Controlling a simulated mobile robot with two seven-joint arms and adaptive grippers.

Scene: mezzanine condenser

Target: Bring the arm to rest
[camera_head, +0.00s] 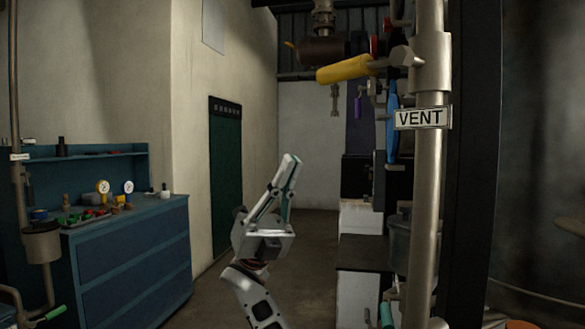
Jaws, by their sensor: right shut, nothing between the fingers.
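My right gripper (290,160) is in the lower middle of the head view, with its arm coming up from the bottom edge. Its fingers point up and slightly right, and they are together with nothing held. It is in open air in front of the far doorway area, apart from everything around it. My left gripper is not in the view.
A vertical pipe (428,200) with a VENT sign (421,118) and a yellow handle (344,69) stands on the right. A blue workbench (130,255) with gauges and small parts is on the left. The floor between (210,295) is clear.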

